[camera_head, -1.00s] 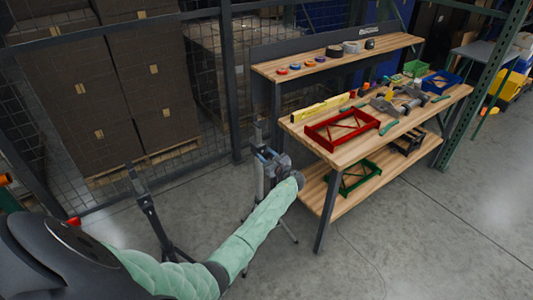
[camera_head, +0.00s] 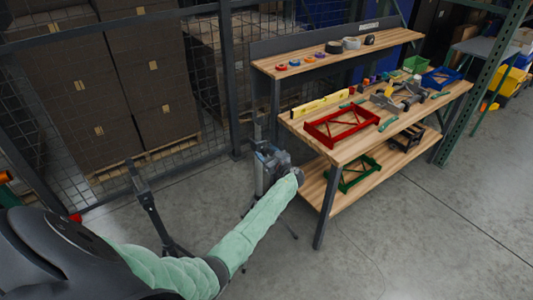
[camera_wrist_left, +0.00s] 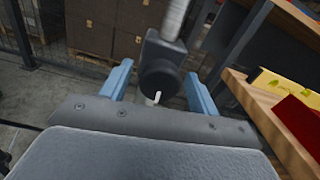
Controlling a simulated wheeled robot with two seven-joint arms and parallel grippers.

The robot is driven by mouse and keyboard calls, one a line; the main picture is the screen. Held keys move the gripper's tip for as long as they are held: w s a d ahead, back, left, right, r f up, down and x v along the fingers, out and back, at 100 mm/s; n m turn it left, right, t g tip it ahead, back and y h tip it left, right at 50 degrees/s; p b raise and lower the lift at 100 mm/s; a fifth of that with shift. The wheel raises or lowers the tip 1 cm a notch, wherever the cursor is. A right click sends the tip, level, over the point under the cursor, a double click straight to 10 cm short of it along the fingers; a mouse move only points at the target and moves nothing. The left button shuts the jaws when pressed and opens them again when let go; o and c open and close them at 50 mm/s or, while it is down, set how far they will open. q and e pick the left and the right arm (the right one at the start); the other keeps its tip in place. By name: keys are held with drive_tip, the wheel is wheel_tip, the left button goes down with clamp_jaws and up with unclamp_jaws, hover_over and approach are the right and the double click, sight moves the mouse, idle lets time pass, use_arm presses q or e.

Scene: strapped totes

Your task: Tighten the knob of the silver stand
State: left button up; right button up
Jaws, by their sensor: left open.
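The silver stand (camera_head: 257,132) stands on the floor left of the workbench, mostly hidden behind my left gripper (camera_head: 268,156) and forearm. In the left wrist view its ribbed silver post (camera_wrist_left: 174,18) rises from a dark clamp block (camera_wrist_left: 164,50). The round black knob (camera_wrist_left: 158,78) on that block faces the wrist camera, with a small pale tab at its lower edge. My left gripper (camera_wrist_left: 159,71) is open, its blue fingers on either side of the knob, with gaps visible on both sides. My right gripper is not in view.
A second, black stand (camera_head: 148,200) stands at left, near my arm. The wooden workbench (camera_head: 345,160) at right carries a red frame tray (camera_head: 341,128), a yellow level (camera_head: 320,104) and tools. A mesh fence (camera_head: 205,100) stands behind. The floor at lower right is clear.

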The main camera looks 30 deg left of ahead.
sight(268, 154)
use_arm(q)
drive_tip(key=shift+s+d, duration=0.1)
drive_tip(key=shift+d, duration=0.1)
drive_tip(key=b+v, duration=0.2)
drive_tip(key=v, duration=0.3)
drive_tip(key=shift+s+d+f, duration=0.1)
drive_tip(key=shift+s+d, duration=0.05)
drive_tip(key=shift+d, duration=0.25)
drive_tip(key=shift+s+d+b, duration=0.3)
drive_tip(key=shift+d+b, duration=0.05)
drive_tip(key=shift+d, duration=0.35)
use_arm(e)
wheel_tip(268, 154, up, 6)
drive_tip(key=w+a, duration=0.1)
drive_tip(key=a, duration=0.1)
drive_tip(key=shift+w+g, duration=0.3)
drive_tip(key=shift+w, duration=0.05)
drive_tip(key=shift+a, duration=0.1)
